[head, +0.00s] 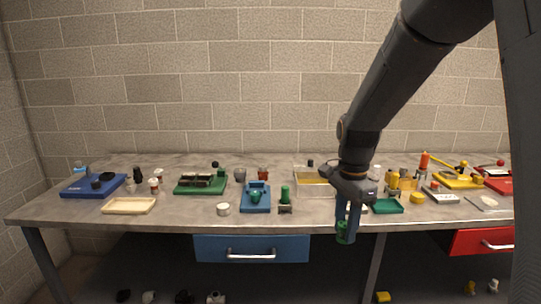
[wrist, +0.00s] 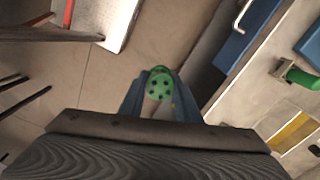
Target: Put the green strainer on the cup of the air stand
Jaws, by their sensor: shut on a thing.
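The green strainer (head: 343,237) hangs at the tips of my gripper (head: 347,226), in front of the table's front edge. In the wrist view the strainer (wrist: 160,84) shows its round face with dark holes, between the two blue fingers of my gripper (wrist: 160,88), which are shut on it. Nothing shows under it there but floor. A blue stand (head: 256,203) with a green rounded part (head: 255,196) stands on the table to the left. Beside it is a green upright cylinder on a grey base (head: 285,208). I cannot tell which one is the air stand.
The grey table (head: 180,218) has a blue drawer (head: 252,248) below its front edge and a red drawer (head: 482,241) at right. A yellow-and-clear bin (head: 314,185), a green tray (head: 388,206) and a white cup-like piece (head: 223,209) stand on top. Floor space in front is free.

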